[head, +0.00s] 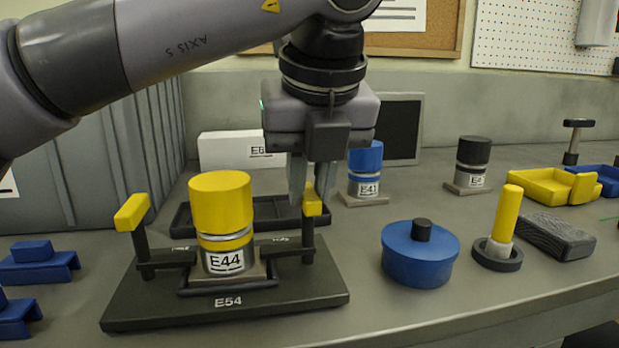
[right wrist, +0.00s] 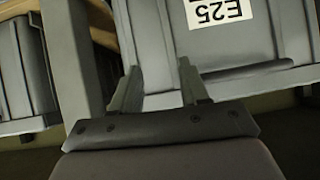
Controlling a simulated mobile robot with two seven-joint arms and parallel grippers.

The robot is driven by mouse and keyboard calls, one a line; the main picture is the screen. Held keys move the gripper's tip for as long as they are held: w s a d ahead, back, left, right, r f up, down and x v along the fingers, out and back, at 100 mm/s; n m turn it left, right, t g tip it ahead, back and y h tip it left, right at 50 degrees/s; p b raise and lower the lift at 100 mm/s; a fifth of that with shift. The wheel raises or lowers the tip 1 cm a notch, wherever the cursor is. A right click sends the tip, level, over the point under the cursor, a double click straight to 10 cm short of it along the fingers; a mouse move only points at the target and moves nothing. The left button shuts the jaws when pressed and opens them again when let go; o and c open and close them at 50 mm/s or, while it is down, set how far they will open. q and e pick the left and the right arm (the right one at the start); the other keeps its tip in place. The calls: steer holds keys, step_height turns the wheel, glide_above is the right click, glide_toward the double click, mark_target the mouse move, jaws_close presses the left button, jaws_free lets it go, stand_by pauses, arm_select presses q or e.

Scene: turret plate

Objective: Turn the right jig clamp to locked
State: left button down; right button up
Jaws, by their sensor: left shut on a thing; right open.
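The jig (head: 145,309), a dark plate labelled E54, lies on the bench and bears a yellow-topped cylinder (head: 221,205) labelled E44. The right jig clamp (head: 308,240) is a dark upright post with a yellow tip, on the jig's right side. The left jig clamp (head: 143,245) has a yellow handle angled up to the left. My left gripper (head: 309,190) points down at the right clamp and is shut on its yellow tip, partly hiding it. My right gripper (right wrist: 158,95) is open and away from the jig, in front of grey containers.
A blue round lidded pot (head: 420,260), a yellow-handled peg (head: 505,220) and a dark block (head: 556,236) stand to the right. A dark tray (head: 185,222) lies behind the jig. A blue-topped cylinder (head: 366,160) stands behind. Blue blocks (head: 38,262) are at left.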

arm_select(q)
steer(key=c, duration=1)
jaws_free()
steer(key=shift+c, duration=0.2)
steer(key=p+v, duration=0.1)
steer(key=v, duration=0.6)
